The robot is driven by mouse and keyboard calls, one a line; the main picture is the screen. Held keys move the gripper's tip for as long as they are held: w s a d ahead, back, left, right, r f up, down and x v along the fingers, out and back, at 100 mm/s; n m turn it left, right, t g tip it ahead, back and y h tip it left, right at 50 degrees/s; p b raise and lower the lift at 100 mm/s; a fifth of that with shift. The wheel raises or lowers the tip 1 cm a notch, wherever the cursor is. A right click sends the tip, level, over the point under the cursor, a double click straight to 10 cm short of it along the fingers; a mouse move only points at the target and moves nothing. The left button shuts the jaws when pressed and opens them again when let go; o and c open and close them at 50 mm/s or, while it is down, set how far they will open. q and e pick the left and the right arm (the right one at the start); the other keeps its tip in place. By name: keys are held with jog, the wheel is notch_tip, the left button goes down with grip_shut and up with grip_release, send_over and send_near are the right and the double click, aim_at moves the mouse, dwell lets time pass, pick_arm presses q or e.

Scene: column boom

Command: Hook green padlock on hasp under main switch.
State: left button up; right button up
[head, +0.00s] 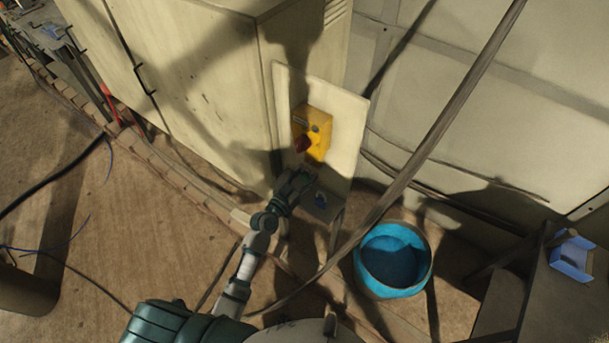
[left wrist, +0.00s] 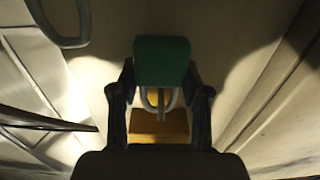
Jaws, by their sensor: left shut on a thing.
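The green padlock (left wrist: 162,62) is between the fingers of my left gripper in the left wrist view, with its grey shackle (left wrist: 160,100) showing beside the body. My left gripper (head: 299,181) is shut on it, just below the yellow main switch box (head: 316,130) with its red knob (head: 303,143). A yellow surface (left wrist: 158,128) shows behind the shackle in the left wrist view. The hasp cannot be made out clearly, and I cannot tell whether the shackle touches it. In the head view the padlock cannot be told apart from the gripper. My right gripper is not in view.
The switch is on a pale panel (head: 350,110) beside a large cabinet (head: 190,80). A small blue mark (head: 320,200) is low on the panel. A diagonal bar (head: 440,125) crosses right of it. A blue bucket (head: 362,262) stands on the floor. A curved grey bar (left wrist: 64,40) shows in the wrist view.

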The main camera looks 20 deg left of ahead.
pick_arm(q)
jog(key=shift+a+f, duration=0.1)
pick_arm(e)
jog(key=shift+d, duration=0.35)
pick_arm(q)
jog(key=shift+a, duration=0.1)
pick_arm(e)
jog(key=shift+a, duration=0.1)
